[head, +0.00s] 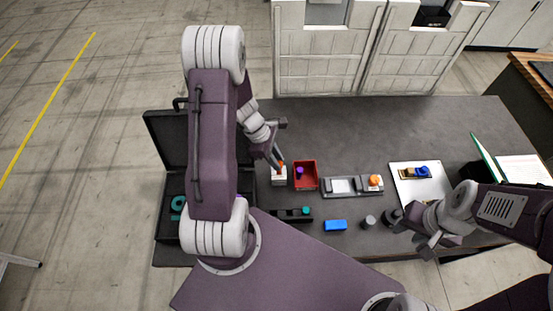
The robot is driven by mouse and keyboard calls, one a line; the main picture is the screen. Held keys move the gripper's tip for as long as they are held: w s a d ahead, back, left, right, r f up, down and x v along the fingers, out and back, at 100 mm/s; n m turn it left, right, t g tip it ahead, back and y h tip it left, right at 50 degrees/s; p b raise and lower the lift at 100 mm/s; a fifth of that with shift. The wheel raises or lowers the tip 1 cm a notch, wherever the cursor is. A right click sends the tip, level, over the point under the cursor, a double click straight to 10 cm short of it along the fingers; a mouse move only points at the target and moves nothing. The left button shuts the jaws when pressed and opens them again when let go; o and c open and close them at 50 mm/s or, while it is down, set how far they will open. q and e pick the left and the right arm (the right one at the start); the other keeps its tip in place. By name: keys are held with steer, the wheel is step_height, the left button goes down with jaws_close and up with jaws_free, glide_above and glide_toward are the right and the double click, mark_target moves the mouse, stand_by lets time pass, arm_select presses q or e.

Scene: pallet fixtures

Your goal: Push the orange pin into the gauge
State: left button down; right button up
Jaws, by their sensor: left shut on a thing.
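The orange pin (281,163) is small and upright at the tips of my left gripper (279,161). My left gripper is shut on it. A small white block (279,178), which looks like the gauge, stands on the dark table directly below the pin. The pin's lower end is at the block's top; I cannot tell how deep it sits, as the fingers partly hide it. My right gripper (416,241) is at the table's front right, apart from the block, and looks open and empty.
Right of the block are a red bin (305,187) with a purple piece and a grey fixture (342,195) with an orange knob (375,181). A blue block (335,225) lies in front. An open dark case (165,225) is at left. The table's back is clear.

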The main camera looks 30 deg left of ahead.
arm_select(q)
steer(key=shift+f+b, duration=0.6)
steer(key=shift+f, duration=0.15)
steer(key=c, duration=0.8)
jaws_free()
steer(key=shift+o, duration=0.2)
step_height(320, 180, up, 9)
steer(key=p, duration=0.8)
steer(key=shift+r+p, duration=0.2)
steer(key=shift+p, duration=0.2)
steer(key=shift+f, duration=0.15)
